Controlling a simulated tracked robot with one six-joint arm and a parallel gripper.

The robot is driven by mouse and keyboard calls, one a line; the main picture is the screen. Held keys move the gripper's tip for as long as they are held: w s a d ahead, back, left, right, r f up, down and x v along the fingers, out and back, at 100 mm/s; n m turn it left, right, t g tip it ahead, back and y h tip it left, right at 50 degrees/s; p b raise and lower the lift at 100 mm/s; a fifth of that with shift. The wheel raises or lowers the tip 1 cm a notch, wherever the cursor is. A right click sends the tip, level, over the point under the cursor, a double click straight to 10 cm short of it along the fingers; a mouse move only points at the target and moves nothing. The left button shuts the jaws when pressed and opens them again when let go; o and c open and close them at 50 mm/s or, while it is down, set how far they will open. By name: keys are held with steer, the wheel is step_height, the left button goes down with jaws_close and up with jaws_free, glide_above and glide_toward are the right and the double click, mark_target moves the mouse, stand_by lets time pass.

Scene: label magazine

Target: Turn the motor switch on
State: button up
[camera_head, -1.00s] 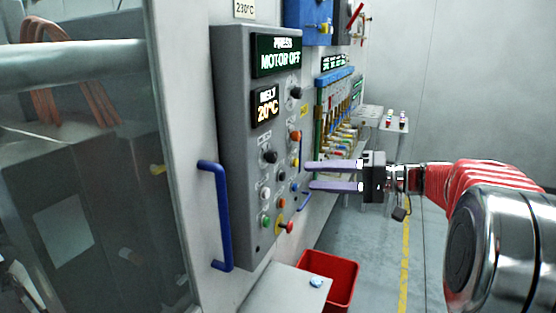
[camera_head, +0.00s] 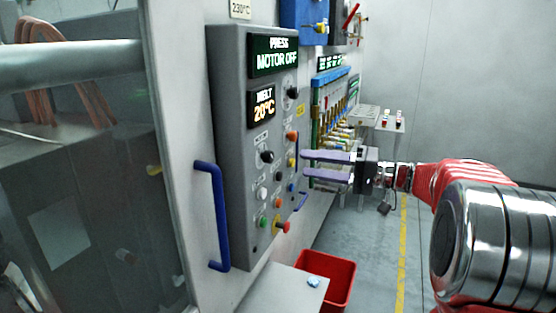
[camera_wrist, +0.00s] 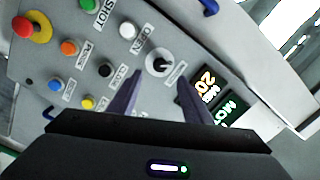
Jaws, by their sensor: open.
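The grey control panel (camera_head: 232,120) has a display (camera_head: 273,56) reading "PRESS MOTOR OFF". Two black knobs show in the head view, an upper one (camera_head: 293,93) and a lower one (camera_head: 267,157). I cannot read which is the motor switch. In the wrist view a black rotary knob (camera_wrist: 158,62) with a white mark lies beyond the fingertips, in line with the gap between them. Its label is too small to read. My gripper (camera_head: 303,163) is open and empty, to the right of the panel; its fingers (camera_wrist: 160,78) also show in the wrist view. I see no contact.
Several coloured buttons sit low on the panel, including a red one (camera_wrist: 23,27) on a yellow base. A blue handle (camera_head: 219,215) is on the left. A red bin (camera_head: 342,278) stands below. The floor to the right is clear.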

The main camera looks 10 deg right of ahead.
mark_target(272, 158)
steer(key=x, duration=1)
steer(key=shift+c, duration=0.4)
